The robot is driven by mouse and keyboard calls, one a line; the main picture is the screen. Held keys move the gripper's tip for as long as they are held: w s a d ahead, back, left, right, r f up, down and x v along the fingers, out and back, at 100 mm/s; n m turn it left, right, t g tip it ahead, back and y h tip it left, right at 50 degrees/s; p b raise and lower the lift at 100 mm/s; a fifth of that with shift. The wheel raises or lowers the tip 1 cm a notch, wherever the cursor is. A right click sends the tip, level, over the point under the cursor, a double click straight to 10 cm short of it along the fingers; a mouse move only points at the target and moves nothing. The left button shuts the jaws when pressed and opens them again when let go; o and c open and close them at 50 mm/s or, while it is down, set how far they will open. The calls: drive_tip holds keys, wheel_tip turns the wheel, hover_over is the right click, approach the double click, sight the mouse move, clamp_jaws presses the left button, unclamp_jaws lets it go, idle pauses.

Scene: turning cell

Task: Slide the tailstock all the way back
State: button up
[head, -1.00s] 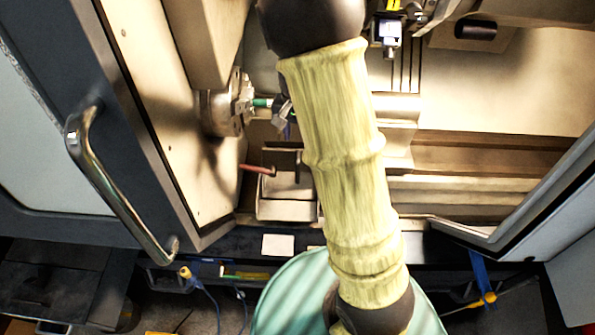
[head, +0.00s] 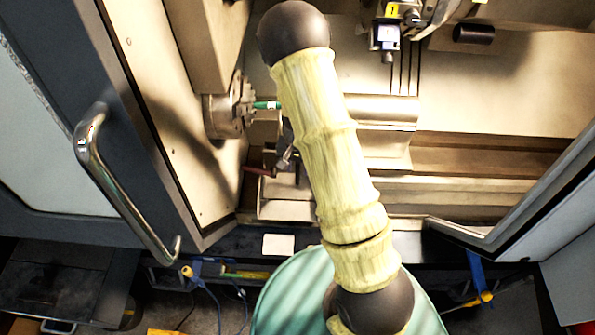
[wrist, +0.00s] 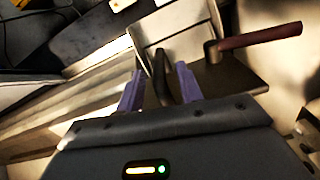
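The tailstock (wrist: 226,76) shows in the wrist view as a brownish block with a red-handled lever (wrist: 262,38) on top and a dark upright bar (wrist: 160,76). My gripper (wrist: 159,88) has its two purple fingers apart, one on each side of the dark bar, with gaps visible. In the head view the red lever (head: 257,171) sticks out left of my arm, below the chuck (head: 226,112). My gripper (head: 287,158) is mostly hidden by my arm there, and so is much of the tailstock.
A green-ended workpiece (head: 266,105) sits in the chuck. A tool holder (head: 386,37) hangs at the upper right. The door with its metal handle (head: 125,195) stands left. The bed (head: 470,190) right of my arm looks clear.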

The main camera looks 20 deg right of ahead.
drive_tip(key=shift+f+p, duration=0.3)
drive_tip(key=shift+f, duration=1.55)
clamp_jaws()
